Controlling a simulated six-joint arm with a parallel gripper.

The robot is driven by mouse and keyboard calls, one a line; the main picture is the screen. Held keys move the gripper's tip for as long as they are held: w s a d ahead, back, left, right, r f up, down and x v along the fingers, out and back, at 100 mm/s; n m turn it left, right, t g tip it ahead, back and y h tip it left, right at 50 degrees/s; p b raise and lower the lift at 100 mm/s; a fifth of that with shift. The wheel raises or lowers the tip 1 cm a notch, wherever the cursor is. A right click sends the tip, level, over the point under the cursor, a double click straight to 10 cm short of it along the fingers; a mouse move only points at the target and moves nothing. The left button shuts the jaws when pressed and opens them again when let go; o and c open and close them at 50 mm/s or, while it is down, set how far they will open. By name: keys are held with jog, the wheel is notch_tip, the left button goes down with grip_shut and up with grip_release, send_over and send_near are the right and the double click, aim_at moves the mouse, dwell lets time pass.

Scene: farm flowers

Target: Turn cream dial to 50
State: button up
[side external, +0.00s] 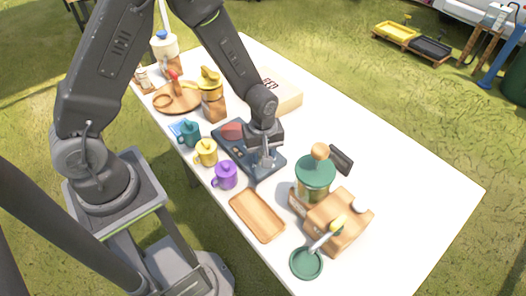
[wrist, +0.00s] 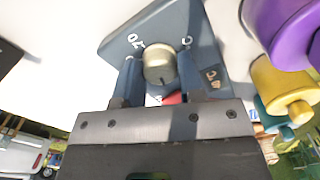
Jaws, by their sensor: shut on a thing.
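The cream dial (wrist: 157,55) sits on a dark blue panel (wrist: 195,18) in the wrist view. White markings ring it, and a small dark mark shows on its side; I cannot read its setting surely. My gripper (wrist: 159,67) has one finger on each side of the dial and is shut on it. In the side external view my gripper (side external: 264,160) is down at the front right end of the panel (side external: 237,153), hiding the dial. A red part (side external: 232,130) is at the panel's far end.
Purple (side external: 225,175), yellow (side external: 207,152) and teal (side external: 189,133) mugs stand close along the panel's left. A wooden tray (side external: 257,215) lies in front, and a green-lidded jar (side external: 315,175) stands to the right. The table's right side is clear.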

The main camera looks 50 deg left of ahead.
jog(key=shift+m, duration=0.3)
jog(key=m, duration=0.4)
jog(key=shift+m, duration=0.3)
jog(key=m, duration=0.4)
jog(key=shift+m, duration=0.4)
jog(key=o, duration=0.9)
jog(key=shift+r, duration=0.1)
notch_tip(320, 180, up, 14)
jog(key=shift+f, duration=0.2)
